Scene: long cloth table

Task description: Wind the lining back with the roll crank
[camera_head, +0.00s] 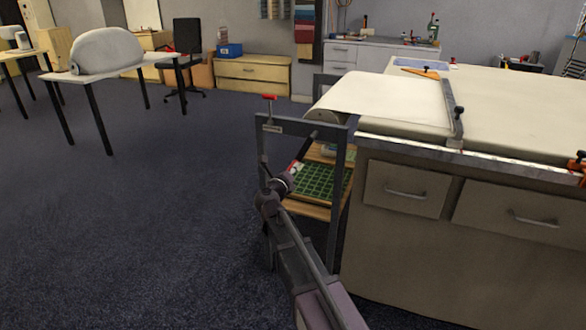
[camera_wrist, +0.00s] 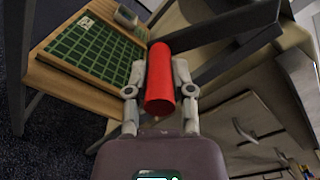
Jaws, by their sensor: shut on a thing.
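The roll crank (camera_head: 306,150) hangs down and left from the upper part of the grey roll stand (camera_head: 339,185) at the table's end. Its red handle (camera_wrist: 159,80) sits between the two fingers of my gripper (camera_wrist: 160,88) in the wrist view, and the fingers are shut on it. In the head view my gripper (camera_head: 292,174) is in front of the stand, and only a little red shows there. The cream lining (camera_head: 385,98) runs from the roll at the stand's top onto the table.
A red-topped knob (camera_head: 269,97) stands on the stand's upper left corner. A green gridded mat (camera_head: 322,182) lies on a wooden shelf inside the stand. The drawer cabinet (camera_head: 405,190) under the table is close on the right. Open carpet (camera_head: 130,220) lies to the left.

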